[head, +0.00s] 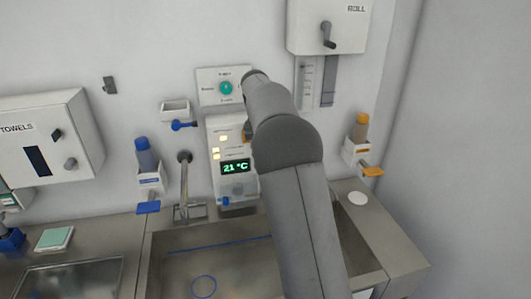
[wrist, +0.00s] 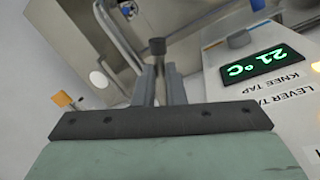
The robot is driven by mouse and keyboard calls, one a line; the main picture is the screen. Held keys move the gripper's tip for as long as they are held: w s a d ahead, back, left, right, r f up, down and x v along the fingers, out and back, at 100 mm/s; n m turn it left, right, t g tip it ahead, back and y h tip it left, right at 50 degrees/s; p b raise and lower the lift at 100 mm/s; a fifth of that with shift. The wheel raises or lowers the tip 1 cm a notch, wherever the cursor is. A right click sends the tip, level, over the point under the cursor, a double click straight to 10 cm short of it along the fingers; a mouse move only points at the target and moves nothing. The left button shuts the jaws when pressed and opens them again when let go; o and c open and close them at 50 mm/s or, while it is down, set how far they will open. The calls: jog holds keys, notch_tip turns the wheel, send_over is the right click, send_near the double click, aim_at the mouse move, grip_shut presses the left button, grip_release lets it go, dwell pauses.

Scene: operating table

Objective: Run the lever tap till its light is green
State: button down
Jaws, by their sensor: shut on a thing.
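The white tap panel (head: 239,182) is on the wall above the sink, with a green "21 °C" display (head: 235,167) and small pale-yellow lights (head: 223,138). In the wrist view the display (wrist: 254,66) and the labels "KNEE TAP" and "LEVER TAP" show at the right. My gripper (wrist: 159,82) is shut on a slim lever with a dark round knob (wrist: 157,46), beside the panel. My arm hides the gripper and this lever in the head view. Which light belongs to the lever tap is unclear.
The steel sink (head: 165,246) lies below, with a spout (head: 185,158) at its left. A blue-capped dispenser (head: 147,160) is left and an orange one (head: 360,133) right. The roll box (head: 327,25) hangs at upper right.

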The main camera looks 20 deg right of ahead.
jog(key=shift+r, duration=0.1)
jog(key=c, duration=1.5)
grip_release()
jog(key=r, duration=0.4)
jog(key=w+a+r, duration=0.1)
jog(key=r, duration=0.2)
jog(key=a+r, duration=0.1)
jog(key=r, duration=0.3)
jog(key=shift+w+r, duration=0.15)
jog(key=shift+r, duration=0.2)
jog(key=s+a+f+n+b, duration=0.1)
jog(key=s+a+f+n, duration=0.1)
jog(key=s+f, duration=0.5)
jog(key=s+a+f+n+t+y+b, duration=0.1)
jog(key=s+a+f, duration=0.3)
jog(key=s, duration=1.4)
jog(key=s+a+f+n+t+b, duration=0.1)
jog(key=s+a+f+n+b, duration=0.1)
jog(key=s+f, duration=0.9)
jog(key=shift+s+a+f+n+y, duration=0.1)
jog(key=shift+s+a+n+y, duration=0.1)
jog(key=shift+s+n, duration=0.25)
jog(key=shift+s+a+n+y, duration=0.2)
jog(key=shift+s+n, duration=0.05)
jog(key=shift+s, duration=0.35)
